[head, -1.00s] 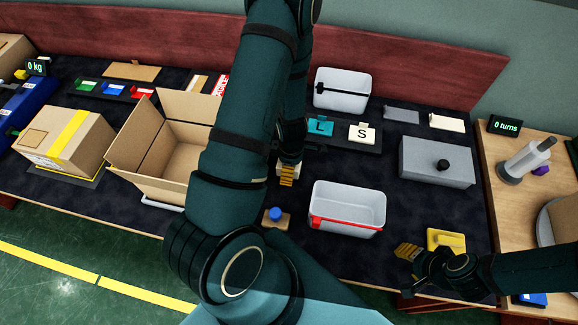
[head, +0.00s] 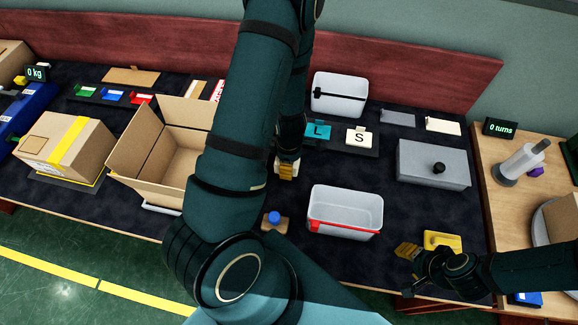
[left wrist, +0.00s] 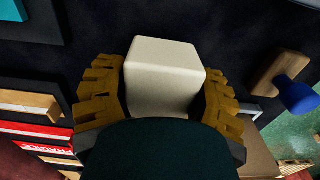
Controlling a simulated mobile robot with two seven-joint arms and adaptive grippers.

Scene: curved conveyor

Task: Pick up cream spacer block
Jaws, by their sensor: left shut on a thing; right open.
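The cream spacer block (left wrist: 165,75) sits between the yellow fingers of my left gripper (left wrist: 163,95) in the left wrist view. The fingers are shut on its two sides. In the head view my left gripper (head: 287,170) is over the dark mat near the middle, right of the open carton, with the block (head: 287,160) partly hidden by the fingers. I cannot tell whether the block is clear of the mat. My right gripper (head: 408,251) is open and empty at the table's front right, left of a yellow object (head: 443,241).
An open carton (head: 150,150) stands left of my left arm. A grey bin with a red edge (head: 345,213) and a blue-knobbed wooden piece (head: 274,220) are in front. S and L cards (head: 358,137) lie behind. A grey box (head: 433,165) stands at right.

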